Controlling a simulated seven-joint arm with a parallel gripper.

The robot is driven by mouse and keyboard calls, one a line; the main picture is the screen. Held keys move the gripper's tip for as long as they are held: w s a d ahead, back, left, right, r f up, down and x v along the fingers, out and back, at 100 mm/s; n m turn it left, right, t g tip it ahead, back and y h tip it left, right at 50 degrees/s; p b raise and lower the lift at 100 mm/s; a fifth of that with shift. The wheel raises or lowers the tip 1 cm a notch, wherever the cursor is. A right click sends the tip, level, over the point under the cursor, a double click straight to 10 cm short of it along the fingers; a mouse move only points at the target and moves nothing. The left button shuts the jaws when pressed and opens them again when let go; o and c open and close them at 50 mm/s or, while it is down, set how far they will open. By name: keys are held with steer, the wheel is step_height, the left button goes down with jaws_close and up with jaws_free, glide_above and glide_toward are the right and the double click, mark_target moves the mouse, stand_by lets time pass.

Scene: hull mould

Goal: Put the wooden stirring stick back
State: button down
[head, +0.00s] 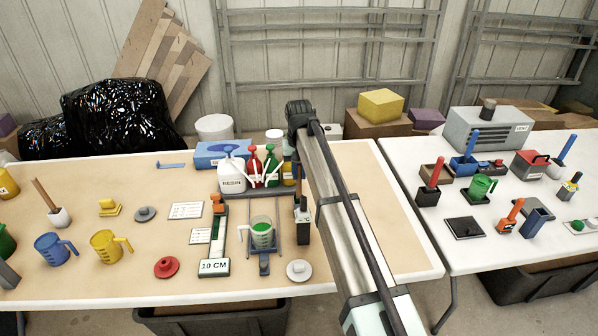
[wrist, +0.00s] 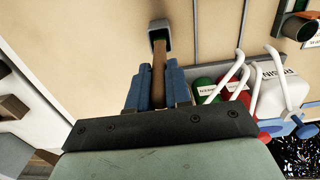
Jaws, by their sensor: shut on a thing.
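My gripper (wrist: 158,78) is shut on the brown wooden stirring stick (wrist: 158,62), its blue fingers on either side of it. My fingers are not clearly seen there. A clear cup with green liquid (head: 262,233) stands to the left, between the rails.
A red lid (head: 166,267), a white lid (head: 299,270) and a 10 CM plate (head: 214,267) lie in front.

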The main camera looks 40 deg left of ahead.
steer(key=shift+f, duration=0.15)
steer(key=c, duration=1.1)
jaws_free()
steer(key=shift+o, duration=0.2)
step_height(320, 180, up, 12)
steer(key=shift+r, duration=0.2)
